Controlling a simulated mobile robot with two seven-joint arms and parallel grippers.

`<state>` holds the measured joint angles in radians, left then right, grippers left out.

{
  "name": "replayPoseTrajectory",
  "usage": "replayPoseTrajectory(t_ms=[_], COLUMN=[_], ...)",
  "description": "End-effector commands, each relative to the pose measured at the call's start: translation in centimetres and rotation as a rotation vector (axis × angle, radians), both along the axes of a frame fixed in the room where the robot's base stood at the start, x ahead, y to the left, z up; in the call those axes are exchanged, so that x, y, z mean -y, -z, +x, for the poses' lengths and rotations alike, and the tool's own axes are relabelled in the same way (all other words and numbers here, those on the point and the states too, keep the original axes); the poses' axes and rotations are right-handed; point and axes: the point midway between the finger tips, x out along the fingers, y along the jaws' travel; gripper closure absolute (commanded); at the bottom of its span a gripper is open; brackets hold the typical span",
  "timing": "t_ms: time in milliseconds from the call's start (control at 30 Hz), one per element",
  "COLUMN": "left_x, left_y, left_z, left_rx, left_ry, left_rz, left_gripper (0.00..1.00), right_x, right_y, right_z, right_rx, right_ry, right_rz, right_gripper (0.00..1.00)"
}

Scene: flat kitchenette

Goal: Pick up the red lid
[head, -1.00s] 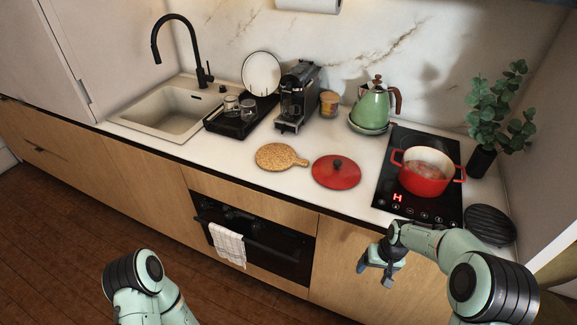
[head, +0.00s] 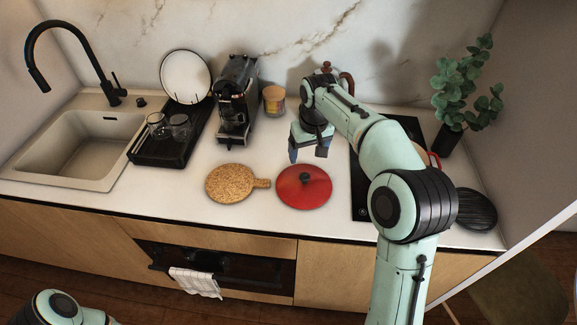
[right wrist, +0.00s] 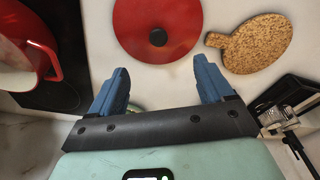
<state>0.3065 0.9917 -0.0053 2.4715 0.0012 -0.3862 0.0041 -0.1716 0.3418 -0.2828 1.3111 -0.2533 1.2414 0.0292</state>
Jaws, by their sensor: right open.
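The red lid (head: 304,190) lies flat on the white counter, with a dark round knob (head: 307,178) at its middle. It also shows at the top of the right wrist view (right wrist: 140,28). My right gripper (head: 309,156) is open and empty above the counter, just behind the lid in the head view. In the right wrist view its two blue fingers (right wrist: 162,82) are spread apart, and the lid and knob lie beyond the fingertips. My left gripper is out of view; only part of my left arm shows at the lower left.
A cork board (head: 229,184) lies just left of the lid. The red pot (right wrist: 20,55) stands on the black hob (head: 361,196), mostly hidden by my right arm in the head view. A coffee machine (head: 236,100) and a yellow-labelled jar (head: 274,100) stand behind.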

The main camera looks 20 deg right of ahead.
Motion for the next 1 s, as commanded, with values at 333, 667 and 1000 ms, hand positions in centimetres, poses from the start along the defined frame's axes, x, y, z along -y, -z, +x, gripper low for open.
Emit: replayPoseTrajectory(t_ms=[333,667,1000], left_x=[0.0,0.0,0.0], left_y=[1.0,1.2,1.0], left_z=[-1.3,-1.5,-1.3], left_rx=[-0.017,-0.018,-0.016], left_ry=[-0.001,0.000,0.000], left_rz=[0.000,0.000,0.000], left_gripper=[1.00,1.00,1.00], right_x=[0.3,0.3,0.3], right_y=[4.7,8.0,12.4], right_z=[0.3,1.0,1.9], right_rx=[-0.007,-0.001,-0.002], right_ry=[0.003,0.003,0.003], right_rz=[-0.002,-0.001,-0.001], right_gripper=[0.20,0.20,0.20])
